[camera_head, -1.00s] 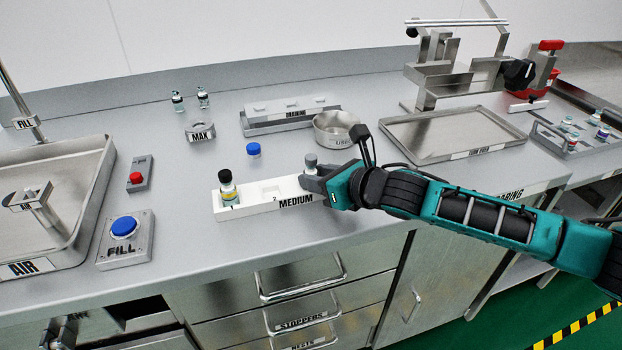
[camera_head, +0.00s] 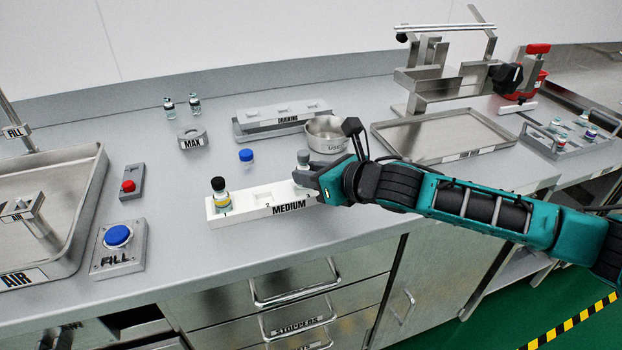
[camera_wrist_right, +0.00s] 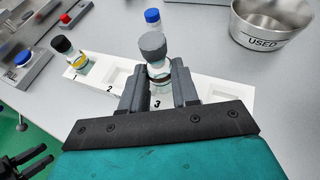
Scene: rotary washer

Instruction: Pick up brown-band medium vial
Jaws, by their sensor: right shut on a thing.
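A white rack marked MEDIUM (camera_head: 240,213) stands near the counter's front edge. My right gripper (camera_head: 305,177) is at its right end, shut on a grey-capped vial (camera_wrist_right: 153,48) at slot 3. A black-capped vial with a yellow band (camera_head: 221,197) stands in slot 1, and slot 2 is empty. Dark finger-like parts, likely my left gripper (camera_wrist_right: 28,160), show at the right wrist view's lower left; their opening is unclear.
A blue-capped vial (camera_head: 246,158) stands behind the rack. A USED bowl (camera_head: 327,136) is close behind my right gripper. A DRAINING rack (camera_head: 282,121), a MAX ring (camera_head: 192,139), a FILL button (camera_head: 118,237) and a metal tray (camera_head: 444,137) stand around on the counter.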

